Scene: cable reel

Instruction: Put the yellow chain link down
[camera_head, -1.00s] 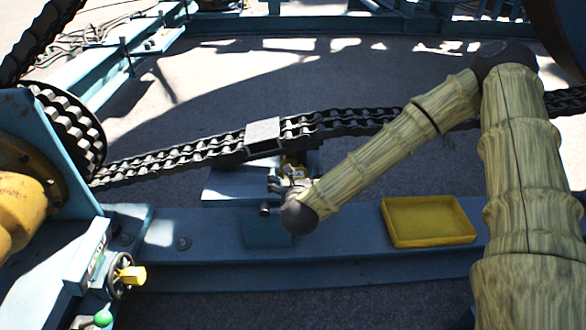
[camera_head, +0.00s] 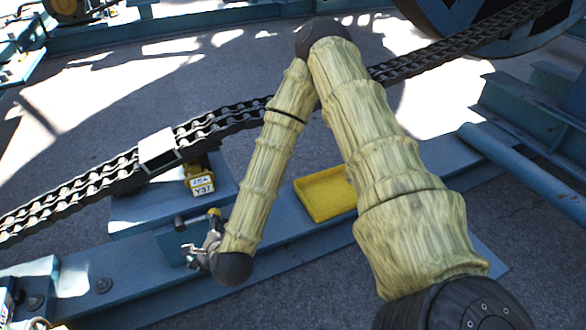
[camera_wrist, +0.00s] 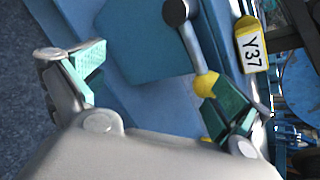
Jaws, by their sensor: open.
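A yellow block (camera_head: 201,185) with a white label reading Y37 sits by the blue support under the chain. It also shows at the upper right of the wrist view (camera_wrist: 252,45). No other part looks like a yellow chain link; I cannot tell for sure that this block is the link. My gripper (camera_head: 190,248) is on the near side of the block, apart from it. In the wrist view its green-padded fingers (camera_wrist: 158,90) are spread with nothing held between them. A yellow knob (camera_wrist: 207,84) on a rod is close to the right finger; I cannot tell whether they touch.
A yellow tray (camera_head: 326,196) on the blue beam, right of my gripper, looks empty where visible; my arm partly covers it. The dark chain (camera_head: 88,186) runs across behind, with a grey block (camera_head: 157,147) on it. A large dark reel (camera_head: 480,25) stands at the back right.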

